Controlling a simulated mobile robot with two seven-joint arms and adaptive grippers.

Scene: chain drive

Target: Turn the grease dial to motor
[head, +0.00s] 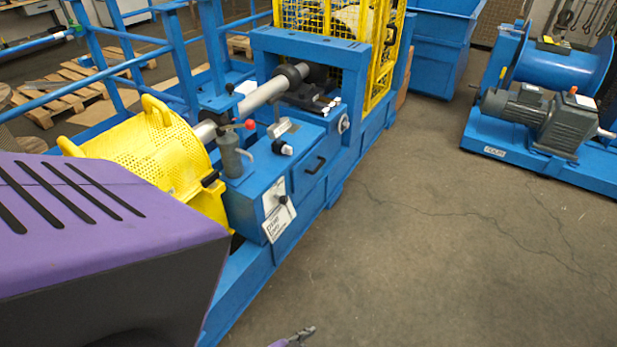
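A blue machine housing (306,161) stands left of centre in the head view. A white plate (276,222) with dark print is on its near face, with a small black knob (282,199) at its upper part. This may be the grease dial, but the print is too small to read and I cannot tell the knob's setting. A grey canister (232,157) with a red-tipped lever stands beside the housing. A small purple and grey part of mine shows at the bottom edge.
A black-and-white knob (283,147) sits on the housing's top and a black handle (316,165) on its side. A yellow perforated guard (150,158) stands to the left. A motor unit (538,115) stands far right. The concrete floor (430,230) between is clear.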

